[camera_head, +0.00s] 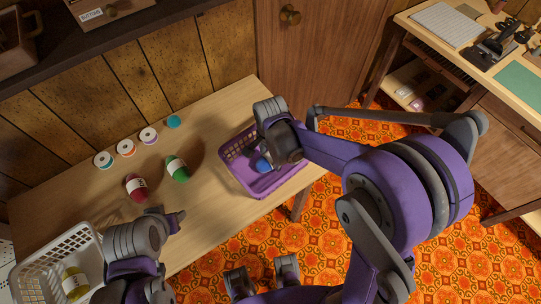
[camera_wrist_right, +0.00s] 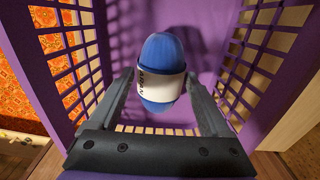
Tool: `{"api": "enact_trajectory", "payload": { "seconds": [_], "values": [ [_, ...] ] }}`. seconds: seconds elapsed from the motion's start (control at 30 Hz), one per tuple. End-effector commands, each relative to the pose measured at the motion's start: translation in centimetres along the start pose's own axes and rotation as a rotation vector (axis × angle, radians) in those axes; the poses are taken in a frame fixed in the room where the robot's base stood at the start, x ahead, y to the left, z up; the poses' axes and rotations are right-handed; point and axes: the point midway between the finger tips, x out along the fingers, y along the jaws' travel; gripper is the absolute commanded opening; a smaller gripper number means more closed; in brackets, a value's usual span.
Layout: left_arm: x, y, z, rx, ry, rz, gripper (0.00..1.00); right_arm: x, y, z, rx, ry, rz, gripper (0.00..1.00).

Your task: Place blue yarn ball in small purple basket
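The small purple basket (camera_head: 231,153) stands at the right end of the wooden table. The blue yarn ball (camera_head: 263,165) with a white label is inside the basket's outline, under my right gripper (camera_head: 276,158). In the right wrist view the ball (camera_wrist_right: 160,52) sits between the two fingertips of my right gripper (camera_wrist_right: 160,85), which meet the label on both sides, with purple basket walls (camera_wrist_right: 110,35) around. Whether the ball touches the basket floor is unclear. My left gripper (camera_head: 172,220) is over the table's front left, apart from the basket; its finger opening is unclear.
A red yarn ball (camera_head: 137,187) and a green yarn ball (camera_head: 177,168) lie mid-table. Several thread spools (camera_head: 126,148) line the back. A white basket (camera_head: 62,250) holding a yellow yarn ball (camera_head: 75,284) is at the left. The table between them is mostly clear.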

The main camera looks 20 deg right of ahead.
Motion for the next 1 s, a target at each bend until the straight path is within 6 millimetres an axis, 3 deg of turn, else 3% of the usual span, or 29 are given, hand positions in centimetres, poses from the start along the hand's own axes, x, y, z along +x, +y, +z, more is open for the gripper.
{"api": "enact_trajectory", "payload": {
  "seconds": [0.47,1.0],
  "values": [
    [-0.4,0.0,-0.4,0.0,0.003,0.0,0.5,-1.0,0.0,0.0,0.0,0.0,-0.001,0.95],
    [-1.4,0.0,-1.2,0.0,0.009,0.0,0.5,-11.2,0.0,0.0,0.0,0.0,0.0,0.95]
  ]
}}
